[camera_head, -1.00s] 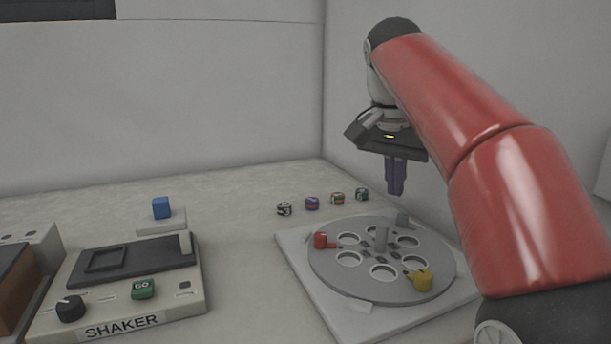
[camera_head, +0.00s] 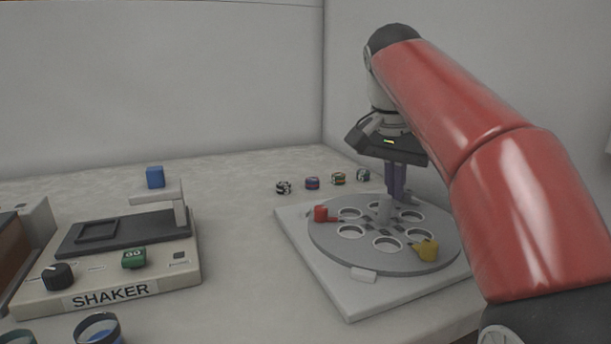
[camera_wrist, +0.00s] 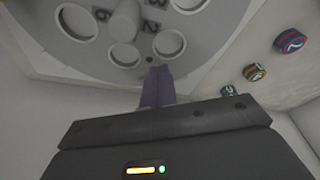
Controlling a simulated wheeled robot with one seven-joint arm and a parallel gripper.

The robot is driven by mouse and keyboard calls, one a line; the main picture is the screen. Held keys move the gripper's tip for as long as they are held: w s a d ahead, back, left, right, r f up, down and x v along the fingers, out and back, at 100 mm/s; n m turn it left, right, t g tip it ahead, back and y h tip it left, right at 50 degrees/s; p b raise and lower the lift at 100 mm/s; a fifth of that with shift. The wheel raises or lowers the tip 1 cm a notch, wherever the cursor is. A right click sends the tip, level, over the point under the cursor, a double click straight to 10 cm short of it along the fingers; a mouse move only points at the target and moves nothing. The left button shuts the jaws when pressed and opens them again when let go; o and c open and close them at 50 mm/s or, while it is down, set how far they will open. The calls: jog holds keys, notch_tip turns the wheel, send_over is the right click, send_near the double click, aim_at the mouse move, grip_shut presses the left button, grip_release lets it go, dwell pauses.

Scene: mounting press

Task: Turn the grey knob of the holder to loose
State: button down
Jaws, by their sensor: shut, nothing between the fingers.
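The holder is a round grey disc (camera_head: 350,255) with several ringed holes on a white base, with a grey post (camera_head: 385,209) at its middle. A red knob (camera_head: 321,213) is at its left and a yellow knob (camera_head: 427,249) at its front right. The grey knob (camera_head: 408,198) is at the back, partly hidden by my fingers. My gripper (camera_head: 396,197) is shut and empty, pointing down at the disc's back edge; I cannot tell whether it touches the knob. In the wrist view the fingertips (camera_wrist: 158,69) are over the disc (camera_wrist: 85,62), and the grey knob is not clear.
Several small patterned pieces (camera_head: 312,183) lie behind the holder, near the wall. Round containers (camera_head: 98,329) show at the lower left. The table between shaker and holder is clear.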

jog(key=shift+w+d, duration=0.15)
jog(key=shift+d, duration=0.05)
jog(key=shift+s+d+r+p, duration=0.1)
jog(key=shift+s+d+p, duration=0.25)
jog(key=shift+p, duration=0.4)
jog(key=shift+s+d+p, duration=0.2)
jog(key=shift+d+p, duration=0.2)
jog(key=shift+p, duration=0.35)
jog(key=shift+s, duration=0.15)
dwell(0.4)
jog(key=shift+s+a, duration=0.1)
jog(key=shift+s, duration=0.1)
notch_tip(320, 180, up, 3)
jog(key=shift+f+p, duration=0.1)
jog(key=shift+p, duration=1)
jog(key=shift+r, duration=1.5)
